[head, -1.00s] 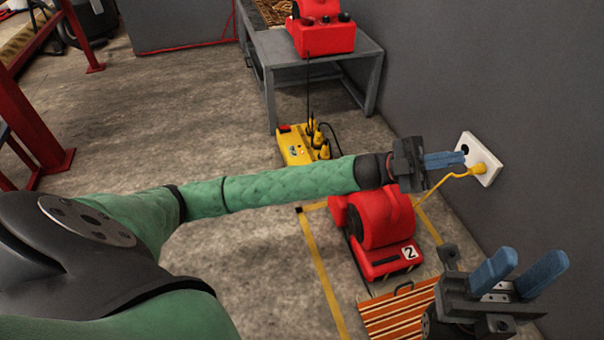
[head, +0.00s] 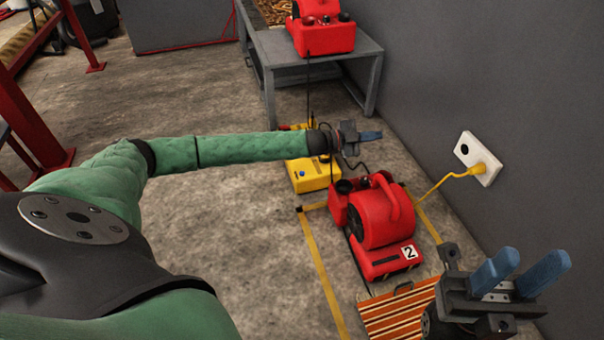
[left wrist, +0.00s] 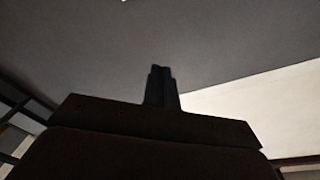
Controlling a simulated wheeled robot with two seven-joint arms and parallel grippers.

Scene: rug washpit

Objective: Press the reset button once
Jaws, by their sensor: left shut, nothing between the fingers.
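A yellow power box (head: 318,178) sits on the floor, with a small blue round spot (head: 302,174) on its near face. I cannot tell whether this spot is the reset button; no label is readable. My left gripper (head: 371,136) is shut and empty. In the picture it lies just right of the box's top, and my forearm hides part of the box. In the left wrist view its closed fingers (left wrist: 161,86) show dark against a grey surface. My right gripper (head: 520,275) is open and empty at the lower right.
A red blower (head: 382,218) marked 2 stands beside the yellow box, within yellow floor tape. A yellow plug (head: 478,170) sits in the white wall outlet (head: 464,150). A grey table (head: 368,62) carries another red machine (head: 324,38). A slatted board (head: 395,315) lies in front.

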